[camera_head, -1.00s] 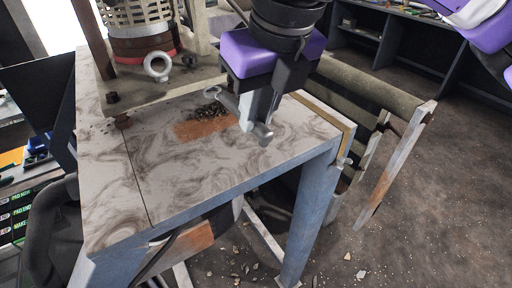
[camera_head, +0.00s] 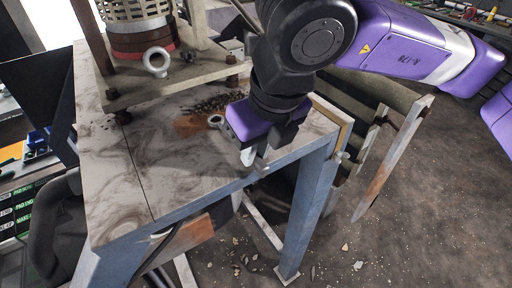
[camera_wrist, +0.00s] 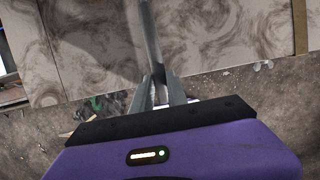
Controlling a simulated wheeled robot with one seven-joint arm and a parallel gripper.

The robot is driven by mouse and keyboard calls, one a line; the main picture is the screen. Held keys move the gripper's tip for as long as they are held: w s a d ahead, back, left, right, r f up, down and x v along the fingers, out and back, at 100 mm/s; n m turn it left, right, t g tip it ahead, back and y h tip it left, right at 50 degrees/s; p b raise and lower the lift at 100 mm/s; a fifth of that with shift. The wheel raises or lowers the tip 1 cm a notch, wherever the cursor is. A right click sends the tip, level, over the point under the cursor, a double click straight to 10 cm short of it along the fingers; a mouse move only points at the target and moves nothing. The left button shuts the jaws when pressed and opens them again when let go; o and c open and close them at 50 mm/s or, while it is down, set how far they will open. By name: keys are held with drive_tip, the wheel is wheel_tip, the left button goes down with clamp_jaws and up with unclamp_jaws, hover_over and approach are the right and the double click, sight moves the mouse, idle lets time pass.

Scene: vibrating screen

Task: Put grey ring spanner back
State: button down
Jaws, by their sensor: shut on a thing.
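My gripper (camera_head: 254,160) is shut on the grey ring spanner (camera_head: 215,120), near the front right edge of the marbled table. The spanner's ring end shows to the left of the gripper in the head view. Most of its shaft is hidden behind the purple gripper body. In the wrist view the spanner (camera_wrist: 148,35) runs from between the fingers (camera_wrist: 160,88) up past the top edge of the picture. I cannot tell whether it touches the table top.
The marbled table (camera_head: 170,165) carries the vibrating screen (camera_head: 135,20) with an eye ring (camera_head: 156,62) on its base. Dark bits lie on a rusty patch (camera_head: 195,125). A slatted frame (camera_head: 385,150) stands to the right. Stones litter the floor.

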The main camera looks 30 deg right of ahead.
drive_tip(key=shift+f, duration=0.1)
drive_tip(key=c, duration=1.3)
unclamp_jaws()
drive_tip(key=shift+r, duration=0.3)
drive_tip(key=b+v, duration=0.1)
drive_tip(key=v, duration=1)
drive_tip(key=shift+s+r, duration=0.2)
drive_tip(key=shift+r, duration=0.1)
